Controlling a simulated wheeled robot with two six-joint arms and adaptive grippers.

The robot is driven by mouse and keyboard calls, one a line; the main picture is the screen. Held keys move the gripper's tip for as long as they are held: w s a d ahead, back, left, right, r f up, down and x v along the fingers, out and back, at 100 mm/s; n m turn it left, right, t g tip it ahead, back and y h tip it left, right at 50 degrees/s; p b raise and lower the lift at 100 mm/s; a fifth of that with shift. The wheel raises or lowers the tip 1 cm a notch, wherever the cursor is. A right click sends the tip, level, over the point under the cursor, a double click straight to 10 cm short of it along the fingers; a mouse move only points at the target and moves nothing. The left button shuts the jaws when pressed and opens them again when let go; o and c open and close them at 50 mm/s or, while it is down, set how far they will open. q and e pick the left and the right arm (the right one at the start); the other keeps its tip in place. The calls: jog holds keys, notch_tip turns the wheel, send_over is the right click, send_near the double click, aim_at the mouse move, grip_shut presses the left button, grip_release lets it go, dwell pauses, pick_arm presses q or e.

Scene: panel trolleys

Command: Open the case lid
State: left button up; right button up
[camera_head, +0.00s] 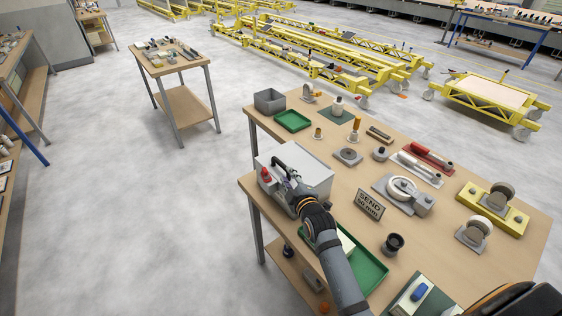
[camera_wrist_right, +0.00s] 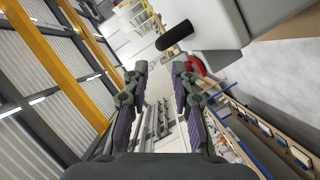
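The case (camera_head: 305,168) is a light grey box at the left end of the wooden table, and its lid looks shut. A black handle (camera_head: 284,162) and a red part (camera_head: 266,174) show on its left side. My right gripper (camera_head: 283,177) is at that side, close to the handle. In the right wrist view my gripper (camera_wrist_right: 159,72) has its fingers apart with nothing between them. There the case (camera_wrist_right: 230,20) is at the top right, with the black handle (camera_wrist_right: 174,36) beyond the fingertips and the red part (camera_wrist_right: 195,65) partly behind the right finger. My left gripper is not in view.
On the wooden table (camera_head: 330,155), a green tray (camera_head: 373,276) lies under my right arm, and a sign (camera_head: 370,204) stands nearby. A grey bin (camera_head: 269,101) and small green tray (camera_head: 292,121) are behind the case. Several fixtures fill the right side.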

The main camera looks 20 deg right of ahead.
aim_at(284, 167)
jog(key=shift+r+x, duration=0.2)
jog(key=shift+x, duration=0.8)
jog(key=shift+p+x, duration=0.4)
jog(key=shift+x, duration=0.8)
jog(key=shift+w+d+f, duration=0.15)
jog(key=shift+w+f, duration=0.1)
jog(key=shift+w, duration=0.35)
jog(key=shift+w+d+f, duration=0.15)
jog(key=shift+w+f, duration=0.15)
jog(key=shift+w, duration=0.3)
jog(key=x, duration=0.2)
jog(key=shift+w+f, duration=0.2)
jog(key=shift+f, duration=0.05)
jog(key=shift+w, duration=0.1)
jog(key=shift+a, duration=0.1)
jog(key=shift+c, duration=0.6)
grip_shut()
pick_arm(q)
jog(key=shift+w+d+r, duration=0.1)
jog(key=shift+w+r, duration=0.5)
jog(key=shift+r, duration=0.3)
